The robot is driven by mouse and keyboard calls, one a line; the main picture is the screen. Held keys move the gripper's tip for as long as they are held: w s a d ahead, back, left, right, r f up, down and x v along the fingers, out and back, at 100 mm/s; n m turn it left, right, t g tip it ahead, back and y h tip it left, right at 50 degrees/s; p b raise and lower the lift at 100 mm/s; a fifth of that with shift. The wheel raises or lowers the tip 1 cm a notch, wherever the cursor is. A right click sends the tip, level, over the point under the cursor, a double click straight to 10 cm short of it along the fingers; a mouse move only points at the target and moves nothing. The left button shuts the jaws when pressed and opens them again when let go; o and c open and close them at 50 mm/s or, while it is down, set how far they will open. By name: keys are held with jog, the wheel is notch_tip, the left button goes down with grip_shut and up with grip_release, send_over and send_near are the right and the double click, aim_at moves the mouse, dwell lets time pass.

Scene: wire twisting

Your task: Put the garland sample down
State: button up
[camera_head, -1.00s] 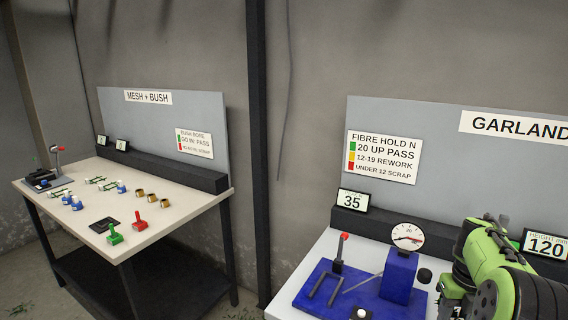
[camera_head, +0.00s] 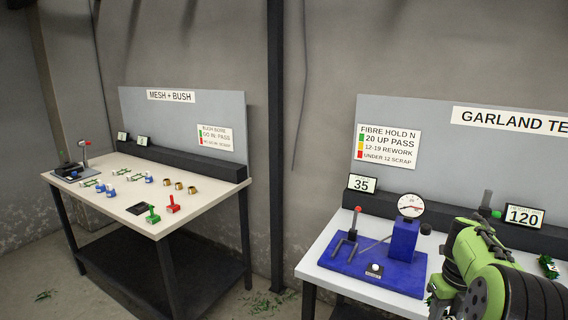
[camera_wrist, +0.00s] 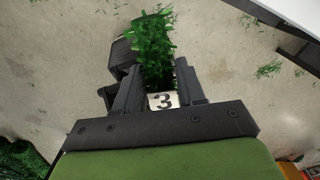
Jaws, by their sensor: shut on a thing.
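The garland sample (camera_wrist: 153,45) is a dense green tuft with a white tag marked 3. In the wrist view it sits between the two dark fingers of my gripper (camera_wrist: 158,85), which is shut on it. The tuft points away from my wrist, with floor behind it. In the head view my green arm fills the lower right, in front of the garland bench (camera_head: 325,250), and the held sample cannot be made out clearly. Another green tuft (camera_head: 548,266) lies on that bench at the right edge.
A second bench (camera_head: 112,208) at left holds bushes and gauges. Floor shows between the benches, with green scraps (camera_head: 268,303).

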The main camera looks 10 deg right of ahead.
jog(key=w+a+f+n, duration=0.4)
jog(key=a+n, duration=0.2)
jog(key=n, duration=0.3)
jog(key=w+a+f+n, duration=0.45)
jog(key=a+n, duration=0.25)
jog(key=n, duration=0.2)
jog(key=a+f+n, duration=0.4)
jog(key=a+n, duration=0.4)
jog(key=n, duration=0.2)
jog(key=a+f+n+p, duration=0.1)
jog(key=a+f+n, duration=0.3)
jog(key=a+n, duration=0.3)
jog(key=n, duration=0.3)
jog(key=shift+a+f, duration=0.25)
jog(key=shift+a, duration=0.1)
